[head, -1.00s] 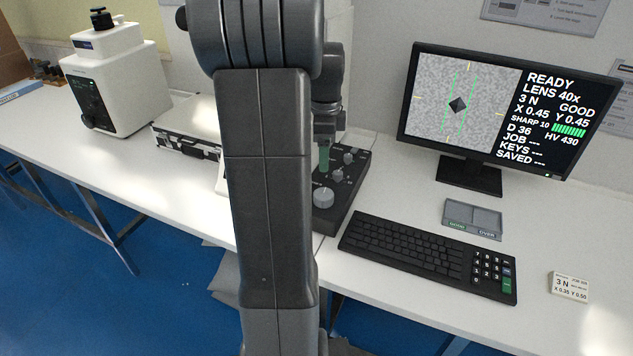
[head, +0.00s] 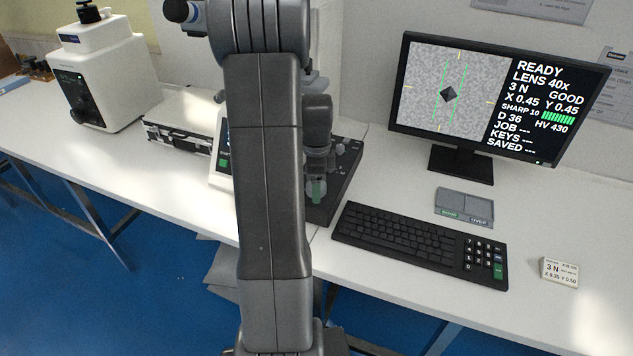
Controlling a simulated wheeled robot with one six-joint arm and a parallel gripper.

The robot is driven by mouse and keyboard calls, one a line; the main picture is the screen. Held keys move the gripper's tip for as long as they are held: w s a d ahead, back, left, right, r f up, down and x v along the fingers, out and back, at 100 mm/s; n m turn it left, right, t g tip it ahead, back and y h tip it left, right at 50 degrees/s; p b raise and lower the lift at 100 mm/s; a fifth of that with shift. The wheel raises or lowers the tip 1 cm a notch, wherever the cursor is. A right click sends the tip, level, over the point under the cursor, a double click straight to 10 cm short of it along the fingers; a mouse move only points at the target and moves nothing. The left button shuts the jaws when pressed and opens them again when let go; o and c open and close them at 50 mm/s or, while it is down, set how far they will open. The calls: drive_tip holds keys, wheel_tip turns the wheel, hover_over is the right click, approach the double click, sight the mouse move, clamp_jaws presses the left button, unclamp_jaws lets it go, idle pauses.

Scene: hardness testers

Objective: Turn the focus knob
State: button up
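The dark control box (head: 349,165) stands on the table behind my arm, left of the keyboard. Small grey knobs (head: 341,148) show on its rear part. My gripper (head: 317,190) points down over its front part, with a green part at its tip. The large grey front knob is mostly hidden behind the gripper, and I cannot tell whether the fingers touch it. The finger gap is too small to judge. Knob labels are unreadable. The monitor (head: 447,95) reads READY, LENS 40x, SHARP 10, GOOD, with a dark diamond between green lines.
A black keyboard (head: 420,243) lies right of the control box. A silver case (head: 180,120) and a white tester (head: 105,80) stand at left. My arm hides the middle.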

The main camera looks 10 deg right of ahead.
drive_tip(key=c, duration=1)
